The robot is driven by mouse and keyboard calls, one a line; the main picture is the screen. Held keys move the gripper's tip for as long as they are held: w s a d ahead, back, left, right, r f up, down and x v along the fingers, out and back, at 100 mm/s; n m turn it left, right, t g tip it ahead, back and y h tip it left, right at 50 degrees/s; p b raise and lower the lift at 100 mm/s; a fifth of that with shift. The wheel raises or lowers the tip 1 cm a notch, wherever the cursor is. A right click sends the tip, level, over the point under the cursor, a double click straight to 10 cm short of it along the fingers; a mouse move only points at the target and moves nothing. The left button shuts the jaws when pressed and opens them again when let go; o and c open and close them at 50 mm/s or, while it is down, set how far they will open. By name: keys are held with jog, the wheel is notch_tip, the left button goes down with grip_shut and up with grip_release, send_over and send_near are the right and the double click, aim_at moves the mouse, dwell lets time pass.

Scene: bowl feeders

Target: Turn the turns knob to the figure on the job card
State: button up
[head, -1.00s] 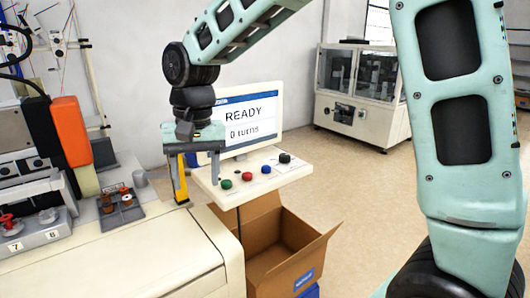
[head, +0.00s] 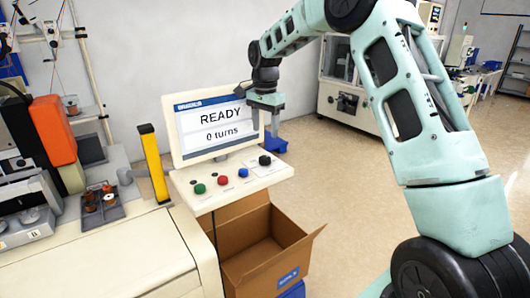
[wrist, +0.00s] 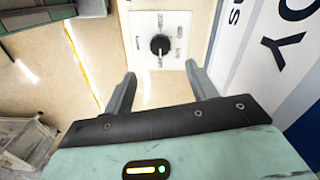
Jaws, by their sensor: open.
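The turns knob, a black dial (head: 265,160), sits at the right end of the cream control panel (head: 235,183). It also shows in the wrist view as a black round knob (wrist: 160,45) with a white pointer and small printed marks, too small to read. My gripper (head: 273,135) is above the knob, near the screen's right edge. In the wrist view my gripper (wrist: 160,72) is open and empty, with the knob beyond its fingertips and roughly centred between them. The screen (head: 218,125) reads READY and 0 turns. I cannot make out a job card.
Green (head: 200,188), red (head: 223,181) and blue (head: 243,173) buttons line the panel left of the knob. An open cardboard box (head: 262,248) stands below. A yellow post (head: 154,163) and a parts tray (head: 103,208) are to the left.

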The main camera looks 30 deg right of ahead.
aim_at(265, 157)
notch_tip(265, 157, down, 10)
jog(key=p, duration=0.3)
jog(key=shift+a+f, duration=0.1)
jog(key=shift+f, duration=0.05)
jog(key=c, duration=1)
